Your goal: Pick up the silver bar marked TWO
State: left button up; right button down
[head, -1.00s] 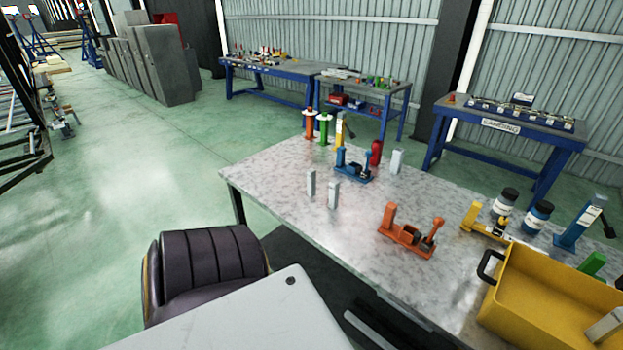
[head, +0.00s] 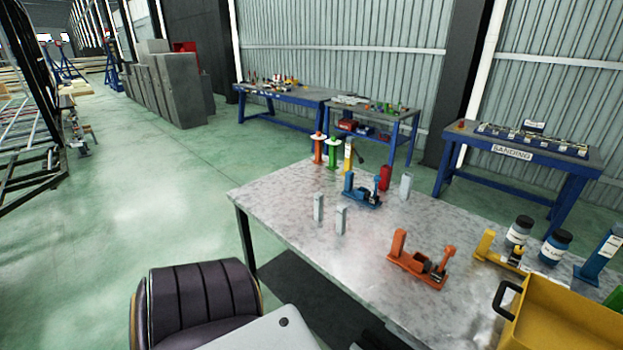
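Two small silver bars stand upright on the near left part of the metal-topped table: one silver bar (head: 318,207) and, just to its right and nearer, another silver bar (head: 341,220). A third, wider silver block (head: 406,186) stands further back, right of a red cylinder. Any markings on them are too small to read, so I cannot tell which is marked TWO. Neither of my grippers shows in the head view.
The table (head: 270,190) also holds a blue clamp tool (head: 360,195), an orange one (head: 420,262), a yellow one (head: 500,250), dark-lidded jars (head: 519,232) and a yellow bin (head: 565,315). A dark padded part (head: 195,300) is at lower left. Green floor left of the table is clear.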

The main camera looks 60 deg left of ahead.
aim_at(318, 197)
jog(key=i+l+u, duration=0.1)
jog(key=u, duration=0.35)
jog(key=l+u, duration=0.1)
jog(key=u, duration=0.3)
jog(key=i+l+u, duration=0.1)
jog(key=u, duration=0.35)
jog(key=l+u, duration=0.15)
jog(key=u, duration=0.3)
jog(key=l+u, duration=0.15)
jog(key=u, duration=0.25)
